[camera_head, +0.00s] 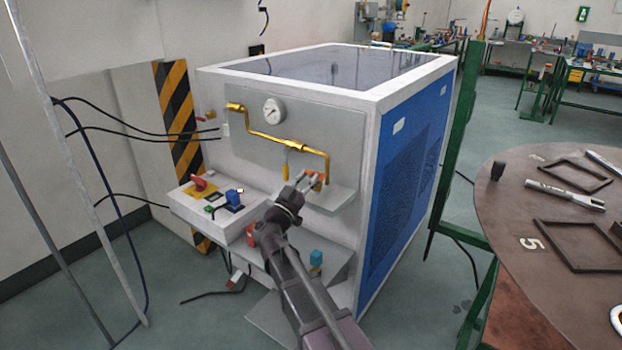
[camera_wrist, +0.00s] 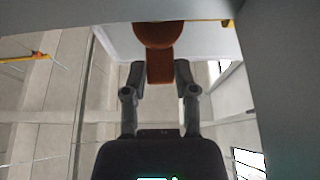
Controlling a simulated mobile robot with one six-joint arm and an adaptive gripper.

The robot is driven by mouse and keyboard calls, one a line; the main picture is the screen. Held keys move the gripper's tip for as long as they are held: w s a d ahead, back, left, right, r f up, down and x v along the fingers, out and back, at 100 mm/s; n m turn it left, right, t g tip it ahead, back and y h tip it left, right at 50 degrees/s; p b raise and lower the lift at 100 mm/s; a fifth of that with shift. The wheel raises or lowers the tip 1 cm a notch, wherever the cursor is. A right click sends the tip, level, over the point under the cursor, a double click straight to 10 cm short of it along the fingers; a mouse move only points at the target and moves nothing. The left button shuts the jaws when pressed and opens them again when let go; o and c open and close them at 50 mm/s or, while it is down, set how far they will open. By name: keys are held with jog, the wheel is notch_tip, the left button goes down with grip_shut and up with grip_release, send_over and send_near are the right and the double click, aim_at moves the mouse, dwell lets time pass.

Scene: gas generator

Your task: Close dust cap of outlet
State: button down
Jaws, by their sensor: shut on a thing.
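The orange-brown dust cap (camera_wrist: 158,36) shows at the top of the wrist view as a round part with a flat tab pointing down. My gripper (camera_wrist: 160,72) has one finger on each side of the tab and is shut on it. In the head view my gripper (camera_head: 308,181) reaches up to the grey front panel, and a small orange bit of the cap (camera_head: 322,177) shows by its fingertips. The cap is at the lower end of the gold pipe (camera_head: 280,143). The outlet's opening is hidden, and I cannot tell how the cap sits on it.
A control box with a red knob (camera_head: 199,184) stands to the left, with a lower shelf beneath. A pressure gauge (camera_head: 273,111) sits above. A round brown table (camera_head: 560,200) stands at the right.

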jog(key=shift+s+d+f, duration=0.1)
jog(key=shift+s+f, duration=0.1)
jog(key=shift+f, duration=0.1)
jog(key=shift+c, duration=2)
grip_release()
jog(key=shift+w, duration=0.1)
